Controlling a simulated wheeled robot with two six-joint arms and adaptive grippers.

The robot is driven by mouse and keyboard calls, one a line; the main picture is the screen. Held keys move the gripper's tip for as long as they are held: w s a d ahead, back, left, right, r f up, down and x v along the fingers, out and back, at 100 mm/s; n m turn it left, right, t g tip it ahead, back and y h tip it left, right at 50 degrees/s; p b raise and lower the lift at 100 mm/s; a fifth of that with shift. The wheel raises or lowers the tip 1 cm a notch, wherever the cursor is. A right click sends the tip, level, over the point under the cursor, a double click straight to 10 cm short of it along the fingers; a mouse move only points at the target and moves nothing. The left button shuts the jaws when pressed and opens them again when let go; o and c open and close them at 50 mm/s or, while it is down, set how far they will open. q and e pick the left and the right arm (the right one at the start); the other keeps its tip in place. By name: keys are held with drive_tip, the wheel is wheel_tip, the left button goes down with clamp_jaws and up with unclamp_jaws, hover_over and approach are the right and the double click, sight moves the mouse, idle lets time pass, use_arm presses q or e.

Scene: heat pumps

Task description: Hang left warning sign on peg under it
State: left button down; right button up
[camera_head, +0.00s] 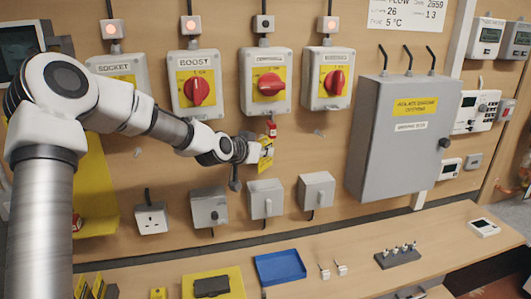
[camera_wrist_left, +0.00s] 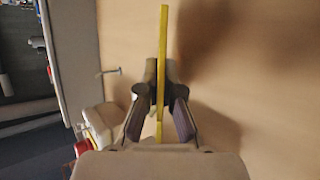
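My left gripper (camera_head: 254,151) is in front of the wall panel, below the third switch box (camera_head: 267,82). It is shut on a thin yellow sign (camera_head: 266,158). In the left wrist view the sign (camera_wrist_left: 163,60) shows edge-on between the two fingers (camera_wrist_left: 160,105). A small red piece (camera_head: 272,129) shows just above the sign; I cannot tell whether it belongs to it. Small pegs stick out below the first switch box (camera_head: 137,152) and the fourth (camera_head: 320,132). A peg (camera_wrist_left: 109,72) also shows in the left wrist view, apart from the sign. My right gripper is not in view.
Grey boxes (camera_head: 265,199) line the wall below the gripper. A large grey cabinet (camera_head: 380,150) juts out at right. The bench (camera_head: 330,258) holds a blue tray (camera_head: 280,267), a yellow tray (camera_head: 228,275) and a small rack (camera_head: 397,256). The air around the gripper is mostly free.

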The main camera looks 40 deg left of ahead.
use_arm(q)
drive_tip(key=shift+w+a+b, duration=0.3)
drive_tip(key=shift+a+b, duration=0.05)
drive_tip(key=shift+b, duration=0.05)
idle(0.5)
drive_tip(key=shift+f, duration=0.35)
idle(0.3)
drive_tip(key=c, duration=1.3)
unclamp_jaws()
drive_tip(key=shift+o, duration=0.3)
drive_tip(key=shift+r, duration=0.1)
drive_tip(key=v, duration=0.7)
drive_tip(key=shift+s, duration=0.25)
